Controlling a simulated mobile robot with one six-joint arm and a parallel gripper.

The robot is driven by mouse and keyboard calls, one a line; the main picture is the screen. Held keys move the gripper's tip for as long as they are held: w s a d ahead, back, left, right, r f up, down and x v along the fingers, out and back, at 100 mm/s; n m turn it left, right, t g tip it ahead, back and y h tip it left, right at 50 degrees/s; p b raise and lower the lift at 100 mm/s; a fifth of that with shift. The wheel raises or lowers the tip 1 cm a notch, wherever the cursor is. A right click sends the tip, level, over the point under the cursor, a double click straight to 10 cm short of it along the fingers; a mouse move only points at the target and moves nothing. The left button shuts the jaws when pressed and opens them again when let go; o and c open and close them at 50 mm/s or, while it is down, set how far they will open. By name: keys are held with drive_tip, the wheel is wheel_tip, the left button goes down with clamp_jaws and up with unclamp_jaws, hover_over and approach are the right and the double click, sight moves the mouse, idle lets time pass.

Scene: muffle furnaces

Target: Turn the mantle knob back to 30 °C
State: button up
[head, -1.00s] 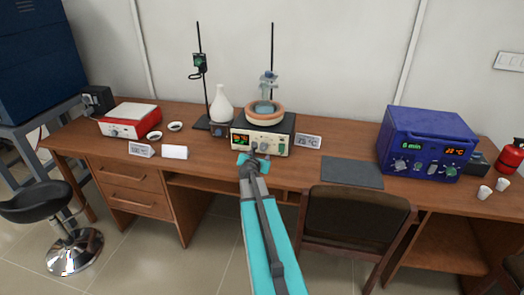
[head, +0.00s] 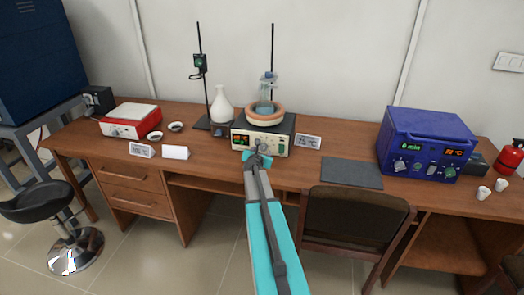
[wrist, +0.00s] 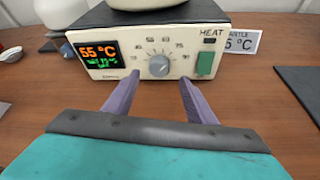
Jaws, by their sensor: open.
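The mantle's cream control box (head: 276,142) stands on the bench, with the round orange-brown mantle bowl (head: 264,118) and a glass vessel on top. In the wrist view its grey round knob (wrist: 159,66) sits mid-panel inside a ring of numbers. The knob's pointer direction is too small to tell. The display (wrist: 99,54) reads 55 °C in orange above a blurred green line. My gripper (wrist: 160,78) is open, its two purple fingers below and either side of the knob, apparently not gripping it. In the head view my gripper (head: 258,156) is in front of the panel.
A green switch (wrist: 205,64) under the word HEAT is right of the knob. A small label card (head: 308,141) stands right of the box. A white flask (head: 221,106) is to the left, a dark mat (head: 351,173) and a blue furnace (head: 426,143) to the right.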

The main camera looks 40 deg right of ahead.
sight(263, 148)
drive_tip(key=shift+p+x, duration=0.4)
drive_tip(key=shift+x, duration=2.3)
drive_tip(key=c, duration=1)
drive_tip(key=shift+a, duration=0.25)
drive_tip(key=shift+c, duration=0.2)
drive_tip(key=shift+d, duration=0.2)
